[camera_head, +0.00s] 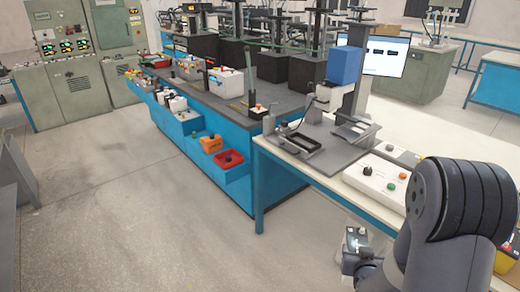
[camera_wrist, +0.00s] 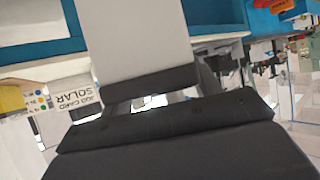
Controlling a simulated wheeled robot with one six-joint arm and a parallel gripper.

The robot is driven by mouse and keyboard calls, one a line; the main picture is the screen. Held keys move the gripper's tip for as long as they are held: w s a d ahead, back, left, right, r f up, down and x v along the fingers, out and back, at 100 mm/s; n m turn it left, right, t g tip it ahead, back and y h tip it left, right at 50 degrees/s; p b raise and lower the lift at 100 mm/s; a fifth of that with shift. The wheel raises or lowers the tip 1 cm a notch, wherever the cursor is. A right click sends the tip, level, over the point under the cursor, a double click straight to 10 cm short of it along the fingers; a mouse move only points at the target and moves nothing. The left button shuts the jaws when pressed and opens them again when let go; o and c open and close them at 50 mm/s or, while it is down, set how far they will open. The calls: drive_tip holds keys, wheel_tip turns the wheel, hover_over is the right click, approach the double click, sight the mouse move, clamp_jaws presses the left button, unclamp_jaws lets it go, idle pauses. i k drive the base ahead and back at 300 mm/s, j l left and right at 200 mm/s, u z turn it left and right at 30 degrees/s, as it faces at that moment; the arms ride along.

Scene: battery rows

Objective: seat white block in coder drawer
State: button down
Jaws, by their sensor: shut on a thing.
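My gripper (camera_wrist: 152,98) is shut on the white block (camera_wrist: 137,38), which fills the upper middle of the wrist view as a pale grey slab with a dark lower edge. In the head view my gripper (camera_head: 356,243) is low, beside the near bench and above the floor; the block is hard to make out there. The coder seems to be the machine with a blue box (camera_head: 345,65) on the bench. A black-rimmed tray (camera_head: 301,147), perhaps its drawer, lies at its front left, well apart from my gripper. Whether the tray holds anything is unclear.
A white button box (camera_head: 376,178) sits on the near bench (camera_head: 325,181). A "SOLAR" job card (camera_wrist: 73,98) shows inverted.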

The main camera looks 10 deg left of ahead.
sight(298, 145)
drive_tip(key=i+l+u, duration=0.2)
drive_tip(key=u, duration=0.15)
drive_tip(key=i+l+u, duration=0.15)
drive_tip(key=l+u, duration=0.15)
drive_tip(key=i+l+u, duration=0.1)
drive_tip(key=l+u, duration=0.25)
drive_tip(key=i+l, duration=0.1)
drive_tip(key=l, duration=0.3)
drive_tip(key=i+l, duration=0.15)
drive_tip(key=l, duration=0.3)
drive_tip(key=u, duration=0.05)
